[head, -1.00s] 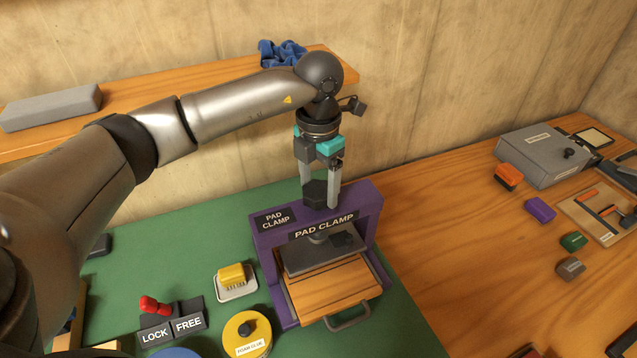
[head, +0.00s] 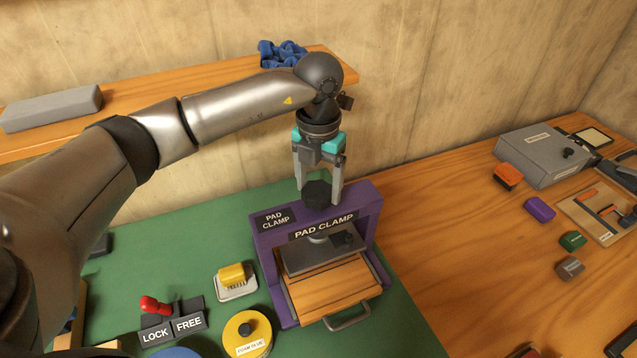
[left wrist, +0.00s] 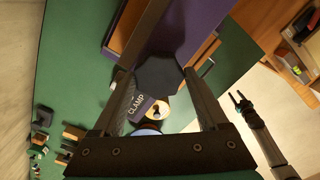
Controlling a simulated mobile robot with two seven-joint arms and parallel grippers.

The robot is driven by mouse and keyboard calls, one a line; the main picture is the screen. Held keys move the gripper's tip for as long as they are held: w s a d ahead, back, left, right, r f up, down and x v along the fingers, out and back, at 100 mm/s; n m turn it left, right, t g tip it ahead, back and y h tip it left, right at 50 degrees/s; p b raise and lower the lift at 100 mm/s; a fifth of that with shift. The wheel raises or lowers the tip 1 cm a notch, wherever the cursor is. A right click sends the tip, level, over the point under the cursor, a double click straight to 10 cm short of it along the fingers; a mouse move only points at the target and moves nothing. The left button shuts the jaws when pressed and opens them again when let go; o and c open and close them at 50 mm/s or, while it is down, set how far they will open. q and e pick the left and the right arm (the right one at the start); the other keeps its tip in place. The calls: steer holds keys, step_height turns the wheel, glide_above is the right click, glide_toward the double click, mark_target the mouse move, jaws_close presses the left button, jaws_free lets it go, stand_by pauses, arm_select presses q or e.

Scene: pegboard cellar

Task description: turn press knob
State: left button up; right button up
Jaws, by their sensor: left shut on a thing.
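The purple press labelled PAD CLAMP (head: 262,238) stands on the green mat, with its dark faceted knob (head: 317,196) on top. My left gripper (head: 318,190) points down from above and is shut on the knob, one finger on each side. In the left wrist view the black knob (left wrist: 160,76) sits between the two fingertips. Under the press's top bar a dark grey plate (head: 310,258) hangs over a wooden board (head: 325,290) with a grey handle at the front. My right gripper (left wrist: 240,100) shows small in the left wrist view, its fingers apart and empty.
A red lever (head: 152,304) stands by LOCK and FREE labels. A shelf (head: 200,98) runs behind. A grey box (head: 545,158) and small blocks lie on the right bench.

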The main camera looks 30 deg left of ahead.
mark_target(318, 190)
arm_select(q)
steer(key=shift+r, duration=0.1)
steer(key=o, duration=1.3)
steer(key=shift+c, duration=0.2)
step_height(318, 190, up, 15)
